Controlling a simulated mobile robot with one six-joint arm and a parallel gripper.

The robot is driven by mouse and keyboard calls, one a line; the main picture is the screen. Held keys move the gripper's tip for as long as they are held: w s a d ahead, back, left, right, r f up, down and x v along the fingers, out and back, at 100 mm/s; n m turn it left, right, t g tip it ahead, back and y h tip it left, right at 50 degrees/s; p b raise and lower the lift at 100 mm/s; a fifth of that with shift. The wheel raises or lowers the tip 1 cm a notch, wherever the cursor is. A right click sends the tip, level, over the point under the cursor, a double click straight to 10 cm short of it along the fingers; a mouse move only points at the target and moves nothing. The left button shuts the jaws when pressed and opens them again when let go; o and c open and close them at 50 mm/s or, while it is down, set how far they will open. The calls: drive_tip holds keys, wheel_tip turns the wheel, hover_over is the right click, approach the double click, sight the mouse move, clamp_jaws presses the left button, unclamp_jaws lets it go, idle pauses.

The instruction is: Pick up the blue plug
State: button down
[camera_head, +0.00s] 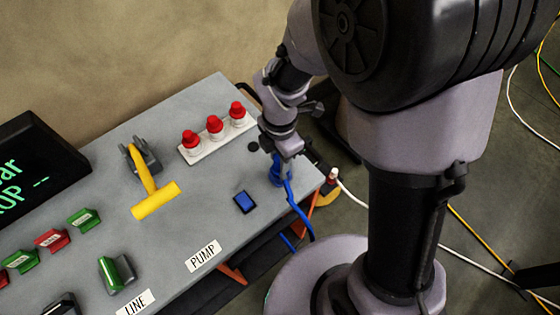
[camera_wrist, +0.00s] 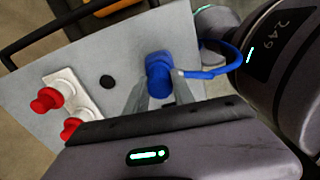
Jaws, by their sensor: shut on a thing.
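The blue plug (camera_head: 279,177) is at the right end of the grey console top, with a blue cable running from it over the front edge. My gripper (camera_head: 277,161) is above it, pointing down and shut on the plug. In the wrist view the plug (camera_wrist: 159,79) shows between the two fingers of my gripper (camera_wrist: 160,90), with its cable looping off to the right. The plug's underside is hidden, so I cannot tell whether it touches the console.
The grey console (camera_head: 120,245) bears a blue square piece (camera_head: 246,202), a yellow T-handle (camera_head: 153,195), a white strip of red buttons (camera_head: 215,128) and a dark round spot (camera_wrist: 106,82). Red and green blocks and a dark display (camera_head: 35,170) are at left.

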wheel_tip(320, 180, up, 4)
drive_tip(key=shift+f+p, duration=0.2)
drive_tip(key=shift+p, duration=0.65)
drive_tip(key=s+d+r+b, duration=0.2)
drive_tip(key=s, duration=0.5)
drive_tip(key=s+d+r+b, duration=0.2)
drive_tip(key=s+d+b, duration=0.1)
drive_tip(key=s, duration=0.5)
drive_tip(key=shift+d+r, duration=0.15)
drive_tip(key=shift+r, duration=0.05)
